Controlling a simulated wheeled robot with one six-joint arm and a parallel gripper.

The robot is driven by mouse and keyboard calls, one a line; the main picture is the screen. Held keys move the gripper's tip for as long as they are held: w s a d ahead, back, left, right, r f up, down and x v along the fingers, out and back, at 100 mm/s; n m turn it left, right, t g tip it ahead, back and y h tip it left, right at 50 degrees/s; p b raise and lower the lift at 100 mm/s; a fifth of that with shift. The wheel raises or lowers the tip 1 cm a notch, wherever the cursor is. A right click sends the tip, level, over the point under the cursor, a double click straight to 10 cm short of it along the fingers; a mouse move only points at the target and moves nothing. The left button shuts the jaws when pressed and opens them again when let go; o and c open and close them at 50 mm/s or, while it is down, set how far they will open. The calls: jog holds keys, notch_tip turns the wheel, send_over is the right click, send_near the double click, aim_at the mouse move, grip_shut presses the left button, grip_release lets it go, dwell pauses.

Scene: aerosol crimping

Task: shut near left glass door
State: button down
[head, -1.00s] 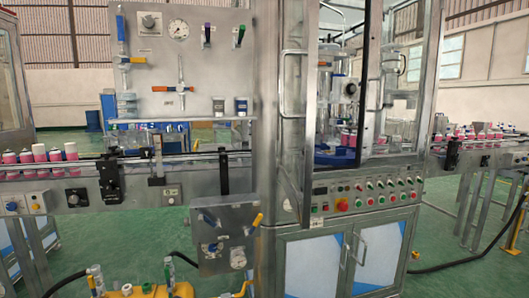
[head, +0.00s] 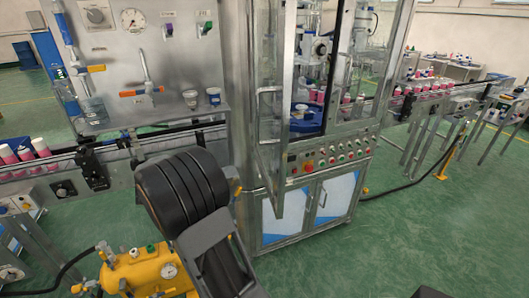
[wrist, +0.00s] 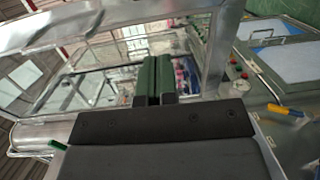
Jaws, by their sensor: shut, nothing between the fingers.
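The near left glass door (head: 277,165) is a tall metal-framed pane on the crimping machine's front corner. It stands swung out toward me in the head view, with a vertical bar handle (head: 261,120) on it. In the wrist view, my gripper (wrist: 153,68) has its green fingers together with nothing between them. A metal frame (wrist: 216,45) with glass, likely the door's, crosses the view close by the fingers. I cannot tell whether they touch it. In the head view my dark arm fills the lower middle, left of the door, and the gripper itself is hidden.
A button panel (head: 335,152) and cabinet doors (head: 334,197) sit below the glass enclosure. A conveyor with pink cans (head: 430,86) runs right. A yellow pump unit (head: 150,270) stands at lower left.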

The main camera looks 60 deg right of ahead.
jog(key=r, duration=0.1)
jog(key=p, duration=0.4)
send_near(274, 169)
jog(key=x, duration=0.5)
jog(key=shift+s+r, duration=0.25)
jog(key=shift+s, duration=0.2)
jog(key=shift+x, duration=1)
jog(key=shift+f, duration=0.1)
